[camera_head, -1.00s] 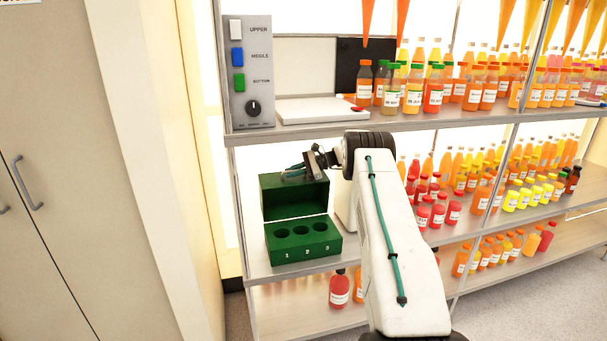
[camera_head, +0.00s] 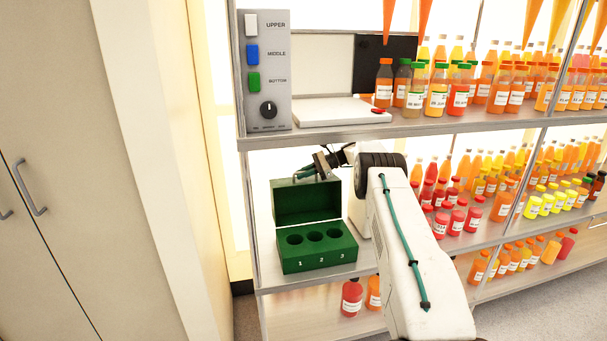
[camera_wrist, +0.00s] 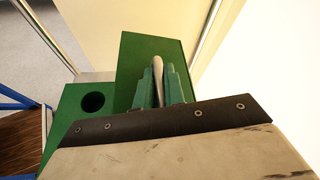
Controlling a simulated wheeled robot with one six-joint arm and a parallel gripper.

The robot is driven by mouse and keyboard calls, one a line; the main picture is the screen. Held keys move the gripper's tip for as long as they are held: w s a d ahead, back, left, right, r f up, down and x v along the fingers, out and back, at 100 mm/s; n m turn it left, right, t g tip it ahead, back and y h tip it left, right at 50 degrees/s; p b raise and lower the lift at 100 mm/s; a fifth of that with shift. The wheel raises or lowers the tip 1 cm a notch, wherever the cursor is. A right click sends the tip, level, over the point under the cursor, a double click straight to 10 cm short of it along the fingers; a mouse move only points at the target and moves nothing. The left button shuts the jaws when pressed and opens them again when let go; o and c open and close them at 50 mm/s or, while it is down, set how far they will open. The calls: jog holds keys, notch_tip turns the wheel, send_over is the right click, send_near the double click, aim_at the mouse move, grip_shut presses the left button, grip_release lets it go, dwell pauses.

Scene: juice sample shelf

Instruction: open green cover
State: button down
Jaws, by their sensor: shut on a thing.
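The green box (camera_head: 318,254) stands on the middle shelf in the head view, with three round holes marked 1, 2 and 3. Its green cover (camera_head: 306,205) stands raised at the back of the box. My gripper (camera_head: 305,174) is at the cover's top edge. In the wrist view, the green fingers of my gripper (camera_wrist: 160,88) are closed around a pale, rounded handle (camera_wrist: 158,68) in front of the green cover (camera_wrist: 138,58). One hole of the box (camera_wrist: 67,104) shows at the left; my wrist hides the others.
A control panel (camera_head: 265,70) with white, blue and green buttons and a knob stands on the upper shelf (camera_head: 340,134), above the box. Several juice bottles (camera_head: 436,95) fill the shelves to the right. A beige cabinet (camera_head: 60,200) is at the left.

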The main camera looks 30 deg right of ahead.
jog(key=shift+w+a+r, duration=0.15)
jog(key=shift+r, duration=0.1)
jog(key=c, duration=1.5)
grip_release()
jog(key=shift+a, duration=0.15)
jog(key=shift+d, duration=0.4)
jog(key=v, duration=0.7)
jog(key=shift+s+d, duration=0.15)
jog(key=shift+s, duration=0.1)
